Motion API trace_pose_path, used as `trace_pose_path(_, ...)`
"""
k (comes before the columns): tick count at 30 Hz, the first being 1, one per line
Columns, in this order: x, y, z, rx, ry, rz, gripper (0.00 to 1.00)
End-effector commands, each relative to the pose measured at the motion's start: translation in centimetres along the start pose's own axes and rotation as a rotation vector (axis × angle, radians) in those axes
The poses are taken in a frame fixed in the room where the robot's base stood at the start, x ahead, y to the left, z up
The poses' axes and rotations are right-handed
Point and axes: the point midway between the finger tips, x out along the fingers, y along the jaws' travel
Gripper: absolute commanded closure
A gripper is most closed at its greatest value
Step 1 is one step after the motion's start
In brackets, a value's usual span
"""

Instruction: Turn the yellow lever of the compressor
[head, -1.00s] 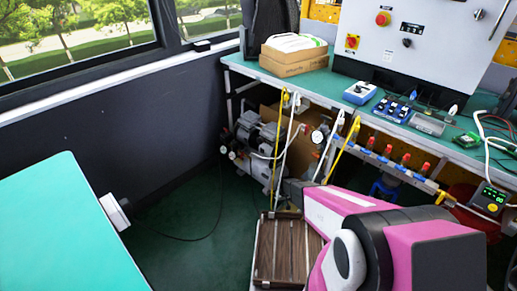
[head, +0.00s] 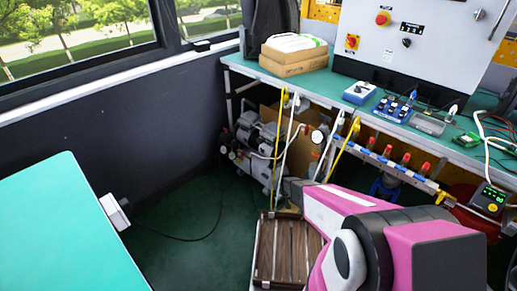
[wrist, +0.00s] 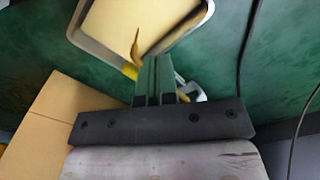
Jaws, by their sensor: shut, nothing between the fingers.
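The compressor (head: 258,140), grey and silver with hoses and round gauges, stands on the floor under the workbench. Its yellow lever cannot be made out surely in the head view. In the wrist view a thin, curved yellow-brown piece (wrist: 135,46) and a short yellow piece (wrist: 130,72) show just left of my fingertips; they may be parts of the lever. My gripper (wrist: 155,60) is shut and empty, its fingers side by side close to these pieces. Whether they touch cannot be told. In the head view my arm reaches toward the compressor and the fingers are not clearly visible.
A metal-framed pale yellow panel (wrist: 132,22) lies beyond my fingers. A brown slatted crate (head: 285,250) stands on the floor below my arm. The workbench (head: 300,82) overhangs the compressor, with yellow and white hoses hanging at its front. Open green floor (head: 190,215) lies to the left.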

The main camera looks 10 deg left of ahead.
Motion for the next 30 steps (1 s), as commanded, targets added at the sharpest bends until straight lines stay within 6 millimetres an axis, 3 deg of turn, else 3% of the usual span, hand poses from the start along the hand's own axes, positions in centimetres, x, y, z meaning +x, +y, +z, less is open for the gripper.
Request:
trace_pose_path(18, -5.2, 0.0, 0.1, 0.0, 0.0, 0.0, 1.0)
trace_pose_path(30, -5.4, 0.0, 0.0, 0.0, 0.0, 0.0, 1.0)
